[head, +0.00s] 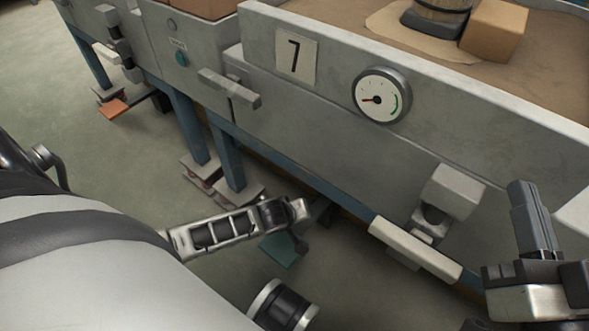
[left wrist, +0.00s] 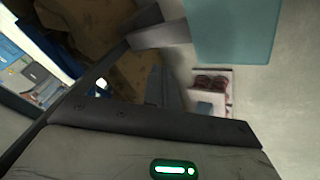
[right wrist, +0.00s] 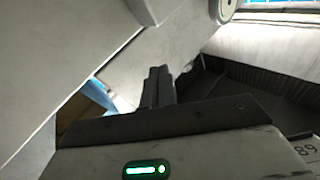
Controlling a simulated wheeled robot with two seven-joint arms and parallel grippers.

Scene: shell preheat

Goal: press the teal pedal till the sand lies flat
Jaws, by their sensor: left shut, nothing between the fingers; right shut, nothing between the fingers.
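The teal pedal (head: 281,250) is low under the grey bench in the head view, partly covered by my left arm. In the left wrist view the pedal (left wrist: 235,30) is large at the top, joined to a grey bar. My left gripper (left wrist: 165,88) is shut and empty, beside the pedal in that view; I cannot tell whether they touch. My right gripper (head: 531,215) is shut and empty at the right, in front of the bench. Brown sand (head: 548,70) fills the bench top, with a paler patch (head: 385,22) around a bucket (head: 440,15).
A box (head: 494,30) stands beside the bucket. A round gauge (head: 381,95) has its needle pointing left, away from its green arc. A pale bar (head: 415,248) and a block (head: 452,190) jut from the bench front. An orange pedal (head: 113,108) is farther left.

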